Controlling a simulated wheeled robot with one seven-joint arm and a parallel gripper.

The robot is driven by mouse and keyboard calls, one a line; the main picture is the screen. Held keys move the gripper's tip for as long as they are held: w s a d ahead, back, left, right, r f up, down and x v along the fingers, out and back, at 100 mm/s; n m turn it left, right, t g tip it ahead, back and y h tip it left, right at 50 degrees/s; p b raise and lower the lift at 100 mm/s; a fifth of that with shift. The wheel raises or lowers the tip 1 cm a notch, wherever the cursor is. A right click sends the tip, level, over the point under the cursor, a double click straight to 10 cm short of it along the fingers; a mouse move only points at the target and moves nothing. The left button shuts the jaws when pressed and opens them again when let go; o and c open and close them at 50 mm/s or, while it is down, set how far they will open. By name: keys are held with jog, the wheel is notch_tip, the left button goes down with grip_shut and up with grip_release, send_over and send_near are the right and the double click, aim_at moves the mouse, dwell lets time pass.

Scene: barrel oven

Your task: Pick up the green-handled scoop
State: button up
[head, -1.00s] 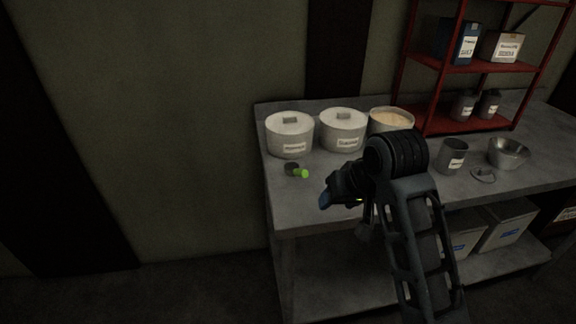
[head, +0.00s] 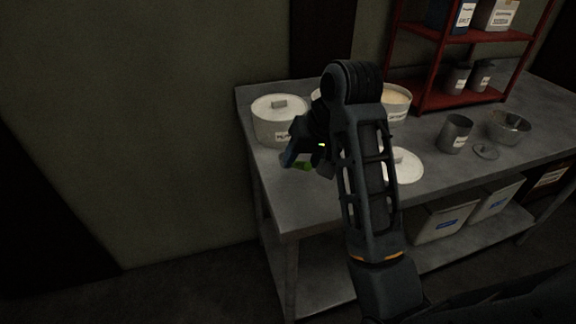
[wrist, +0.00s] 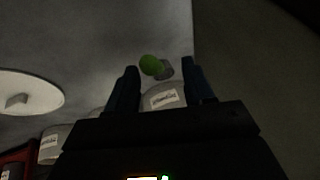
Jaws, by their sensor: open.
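The scoop's green handle (head: 303,166) shows just below my gripper (head: 308,161) in the head view; the rest of the scoop is hidden there. In the wrist view, the round end of the green handle (wrist: 150,65) and the grey metal scoop (wrist: 166,71) appear between the two open dark fingers of my gripper (wrist: 160,66). The handle end lies nearer the left finger. I see no contact between fingers and scoop. How far the fingertips are above it is hard to tell.
A white lidded canister (head: 279,124) stands just behind the scoop. My arm hides most of a second one. A white lid (head: 407,166) lies on the grey table (head: 305,208). A metal cup (head: 455,133), bowl (head: 509,127) and red shelf (head: 462,97) are right.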

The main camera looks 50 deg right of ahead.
jog(key=x, duration=0.5)
jog(key=shift+s+d+f, duration=0.15)
jog(key=shift+d, duration=0.15)
grip_shut()
